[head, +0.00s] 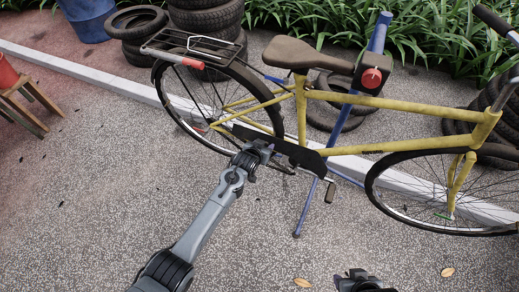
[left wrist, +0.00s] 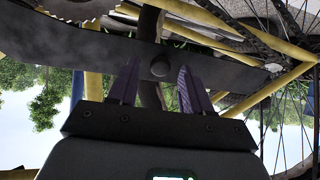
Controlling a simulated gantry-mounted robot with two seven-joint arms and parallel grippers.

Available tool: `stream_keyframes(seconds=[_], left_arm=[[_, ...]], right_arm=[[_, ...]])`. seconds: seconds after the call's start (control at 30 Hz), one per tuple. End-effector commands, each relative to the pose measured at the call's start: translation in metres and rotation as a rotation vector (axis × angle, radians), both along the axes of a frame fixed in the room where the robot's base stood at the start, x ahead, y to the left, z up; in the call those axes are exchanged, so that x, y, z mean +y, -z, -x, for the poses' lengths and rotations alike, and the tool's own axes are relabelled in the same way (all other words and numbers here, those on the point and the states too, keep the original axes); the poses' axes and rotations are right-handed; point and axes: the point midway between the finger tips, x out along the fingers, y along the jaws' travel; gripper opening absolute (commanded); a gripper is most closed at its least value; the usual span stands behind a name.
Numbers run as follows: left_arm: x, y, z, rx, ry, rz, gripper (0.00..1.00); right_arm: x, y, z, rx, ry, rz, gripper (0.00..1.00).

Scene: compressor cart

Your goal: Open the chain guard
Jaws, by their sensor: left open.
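The dark chain guard (head: 302,156) runs along the lower side of the yellow bicycle (head: 345,101), over the crank area. My left gripper (head: 262,149) is at the guard's rear part. In the left wrist view the guard (left wrist: 90,52) crosses the upper part, with a round dark knob (left wrist: 160,66) on its face. The two fingers of my left gripper (left wrist: 160,88) are apart, one on each side of the knob; I cannot tell whether they touch it. Part of my right gripper (head: 362,281) shows at the bottom edge, away from the bicycle; its jaws are unclear.
A blue repair stand (head: 350,110) with a red knob holds the bicycle. Tyres (head: 207,17) are stacked behind the rear wheel. A wooden stool (head: 25,101) with a red container stands at left. A pedal (head: 330,191) hangs below the guard. The front paving is open.

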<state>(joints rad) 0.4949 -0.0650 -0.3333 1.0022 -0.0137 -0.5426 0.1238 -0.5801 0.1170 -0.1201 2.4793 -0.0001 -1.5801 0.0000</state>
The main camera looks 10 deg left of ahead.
Motion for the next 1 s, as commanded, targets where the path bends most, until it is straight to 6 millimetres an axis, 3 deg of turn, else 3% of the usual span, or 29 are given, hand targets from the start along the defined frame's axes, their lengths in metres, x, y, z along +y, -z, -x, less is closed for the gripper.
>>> stream_keyframes(seconds=[0.6, 1.0], left_arm=[[0.018, -0.050, 0.067, 0.001, 0.000, 0.000, 0.49], [0.022, -0.060, 0.082, 0.001, 0.000, 0.000, 0.49]], right_arm=[[-0.002, -0.041, 0.000, -0.001, -0.004, 0.007, 0.43], [0.000, -0.046, 0.000, -0.001, 0.001, -0.001, 0.43]])
